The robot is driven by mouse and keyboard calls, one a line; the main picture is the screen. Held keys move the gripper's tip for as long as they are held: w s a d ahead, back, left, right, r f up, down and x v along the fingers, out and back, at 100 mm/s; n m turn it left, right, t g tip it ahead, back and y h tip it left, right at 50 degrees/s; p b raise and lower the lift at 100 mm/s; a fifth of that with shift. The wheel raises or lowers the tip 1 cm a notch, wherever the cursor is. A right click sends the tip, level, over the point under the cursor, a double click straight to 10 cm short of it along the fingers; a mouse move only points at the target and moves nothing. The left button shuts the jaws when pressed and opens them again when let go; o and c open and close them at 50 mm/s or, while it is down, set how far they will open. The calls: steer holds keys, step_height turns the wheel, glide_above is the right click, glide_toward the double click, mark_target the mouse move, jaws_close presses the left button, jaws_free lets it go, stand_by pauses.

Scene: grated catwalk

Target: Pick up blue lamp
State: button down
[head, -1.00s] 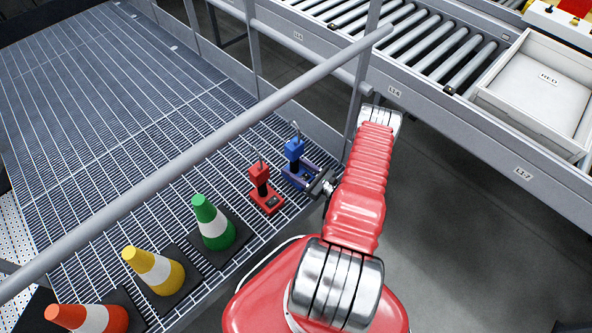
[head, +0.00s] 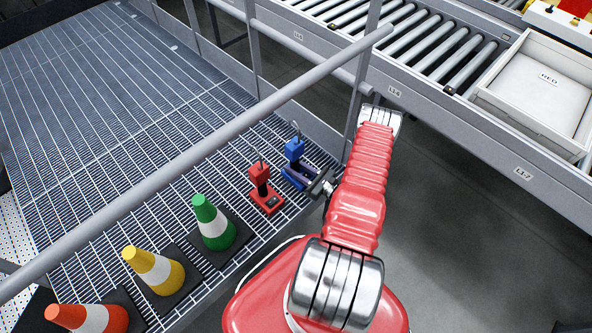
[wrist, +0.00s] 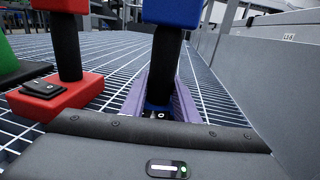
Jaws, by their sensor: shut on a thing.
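The blue lamp (head: 294,150) stands upright on the grated catwalk near its right edge, with a blue head, a dark stem and a hook on top. In the wrist view the blue lamp (wrist: 168,50) rises straight ahead, its head cut off by the top edge. My gripper (head: 312,180) is low at the lamp's base. Its purple-grey fingers (wrist: 160,98) lie on both sides of the lower stem and are shut on the lamp. The exact contact is partly hidden by the gripper body.
A red lamp (head: 262,188) stands close to the left, also in the wrist view (wrist: 62,90). Green (head: 213,224), yellow (head: 155,271) and orange (head: 88,317) cones line the near edge. A grey handrail (head: 190,157) crosses above.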

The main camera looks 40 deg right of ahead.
mark_target(299, 155)
steer(key=shift+r, duration=0.2)
steer(key=shift+r, duration=4.85)
steer(key=shift+s, duration=0.15)
